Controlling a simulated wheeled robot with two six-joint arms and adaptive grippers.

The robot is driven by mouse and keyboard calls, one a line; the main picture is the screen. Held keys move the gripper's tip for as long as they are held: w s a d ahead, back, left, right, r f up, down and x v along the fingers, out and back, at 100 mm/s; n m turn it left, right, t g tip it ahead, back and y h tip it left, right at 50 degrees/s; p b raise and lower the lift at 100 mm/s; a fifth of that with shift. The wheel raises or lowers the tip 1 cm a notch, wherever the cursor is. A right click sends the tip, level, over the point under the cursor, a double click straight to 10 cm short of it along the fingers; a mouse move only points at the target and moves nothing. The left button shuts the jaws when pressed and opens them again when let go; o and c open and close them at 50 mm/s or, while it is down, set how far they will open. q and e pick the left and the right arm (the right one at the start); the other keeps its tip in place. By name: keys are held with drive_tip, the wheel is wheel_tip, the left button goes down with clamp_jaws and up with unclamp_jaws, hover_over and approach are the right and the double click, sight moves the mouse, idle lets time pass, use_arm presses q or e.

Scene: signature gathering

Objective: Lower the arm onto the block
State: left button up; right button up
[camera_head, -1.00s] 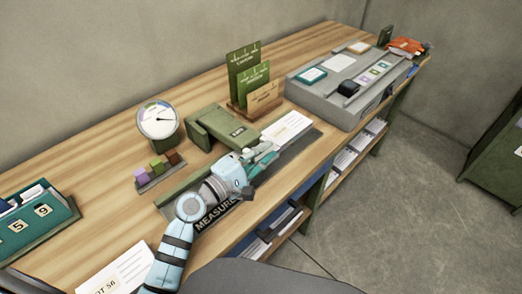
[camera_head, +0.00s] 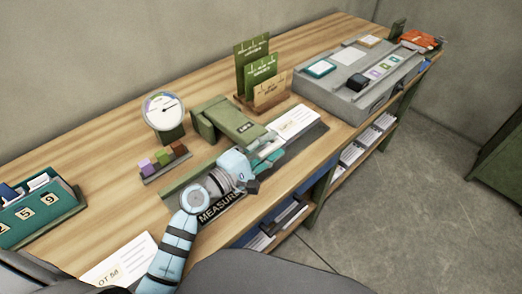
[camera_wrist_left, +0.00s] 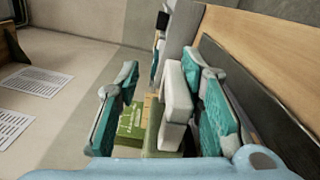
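A green device with a thick labelled arm (camera_head: 234,121) stands on the wooden bench, behind a dark strip marked MEASURE (camera_head: 220,206). My left gripper (camera_head: 270,157) is low over this strip, just in front of the green device. In the left wrist view my left gripper (camera_wrist_left: 163,75) has its teal fingers apart. A pale block-like piece (camera_wrist_left: 176,104) shows between them, close to the right finger; I cannot tell if it touches or which part it is. A green part (camera_wrist_left: 131,121) shows near the left finger. No block is clearly seen under the green arm. My right gripper is not in view.
A round dial gauge (camera_head: 164,115) and a rack of small coloured cubes (camera_head: 165,163) stand left of the device. A white card (camera_head: 297,122) lies right of it. Green card holders (camera_head: 262,68) stand behind. A grey console (camera_head: 352,98) fills the right end.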

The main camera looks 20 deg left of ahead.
use_arm(q)
drive_tip(key=v, duration=1.1)
drive_tip(key=shift+s+a, duration=0.15)
drive_tip(key=shift+s, duration=0.15)
drive_tip(key=shift+a, duration=0.15)
